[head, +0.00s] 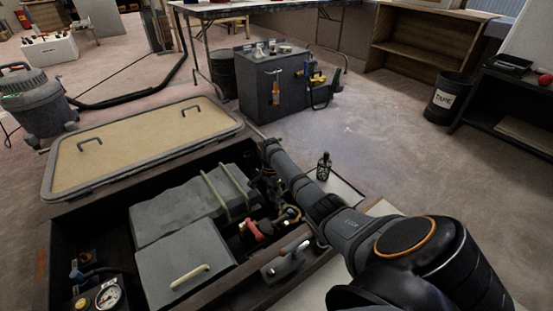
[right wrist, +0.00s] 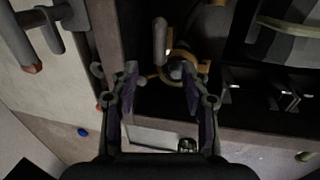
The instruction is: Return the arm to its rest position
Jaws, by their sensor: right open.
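My right arm comes in from the lower right of the head view and reaches over the open dark locker. Its gripper (head: 266,190) is over the locker's right part, partly hidden by the arm and fittings. In the right wrist view the two fingers (right wrist: 160,85) stand apart with nothing held between them. A brass-coloured ring fitting with a grey handle (right wrist: 178,70) shows beyond the fingertips; I cannot tell whether they touch it. My left gripper is in neither view.
The locker holds grey boxes (head: 180,262), a red-handled fitting (head: 258,232) and a pressure gauge (head: 108,296). A tan hatch lid (head: 140,150) lies behind. A small dark bottle (head: 323,167) stands close beside my right arm. Open floor (head: 385,150) lies farther right.

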